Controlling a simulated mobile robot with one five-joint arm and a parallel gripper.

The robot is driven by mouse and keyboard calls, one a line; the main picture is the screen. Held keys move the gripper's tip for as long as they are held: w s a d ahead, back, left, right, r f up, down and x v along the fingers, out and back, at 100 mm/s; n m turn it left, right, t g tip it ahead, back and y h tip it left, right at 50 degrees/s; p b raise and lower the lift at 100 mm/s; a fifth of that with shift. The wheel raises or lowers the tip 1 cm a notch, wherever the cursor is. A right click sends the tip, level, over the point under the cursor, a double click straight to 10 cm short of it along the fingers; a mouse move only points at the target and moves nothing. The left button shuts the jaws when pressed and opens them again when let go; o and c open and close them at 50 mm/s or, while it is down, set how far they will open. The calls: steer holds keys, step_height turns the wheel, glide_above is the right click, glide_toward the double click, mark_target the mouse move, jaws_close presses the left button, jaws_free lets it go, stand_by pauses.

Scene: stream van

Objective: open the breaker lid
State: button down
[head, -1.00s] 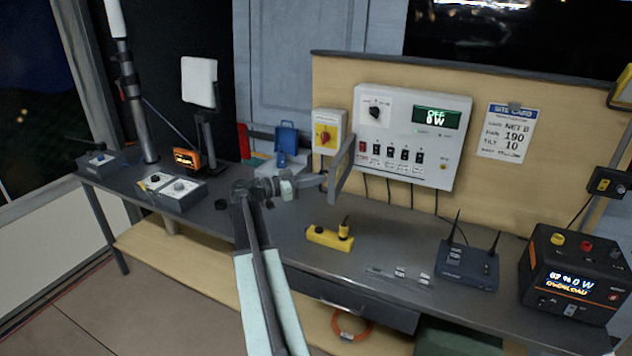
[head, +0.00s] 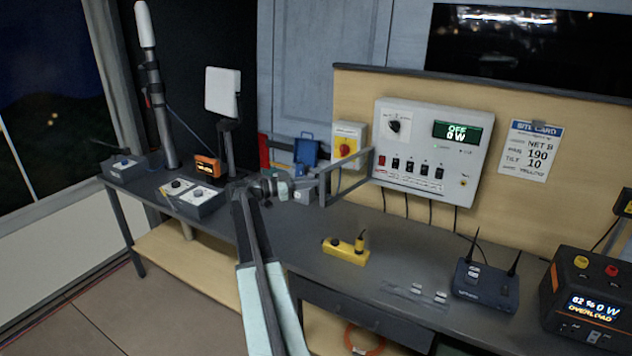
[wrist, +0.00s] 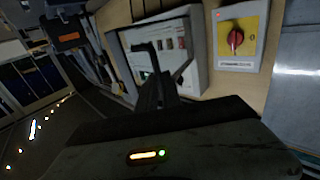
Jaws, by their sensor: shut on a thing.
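The breaker panel (head: 455,128) is a white box on the wooden backboard, with a row of breaker switches (head: 411,169) along its lower part. The breaker lid (head: 344,199) looks like a grey-framed, see-through flap. It stands out from the panel's left side, swung away from the switches, which show uncovered. My gripper (head: 314,187) is shut on the lid's outer edge, left of the panel. In the wrist view, the panel (wrist: 190,75) shows behind dark upright parts, which hide some of it; I cannot clearly separate lid from fingers there.
A yellow block (head: 345,250) lies on the bench below, with a router (head: 487,286) and a power unit (head: 590,290) farther right.

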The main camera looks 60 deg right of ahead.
steer(key=shift+s+d, duration=0.1)
steer(key=c, duration=1.5)
jaws_free()
steer(key=shift+d+f, duration=0.15)
steer(key=shift+d, duration=0.05)
steer(key=shift+c, duration=0.2)
steer(key=shift+a, duration=0.15)
steer(key=v, duration=0.8)
steer(key=shift+s, duration=0.1)
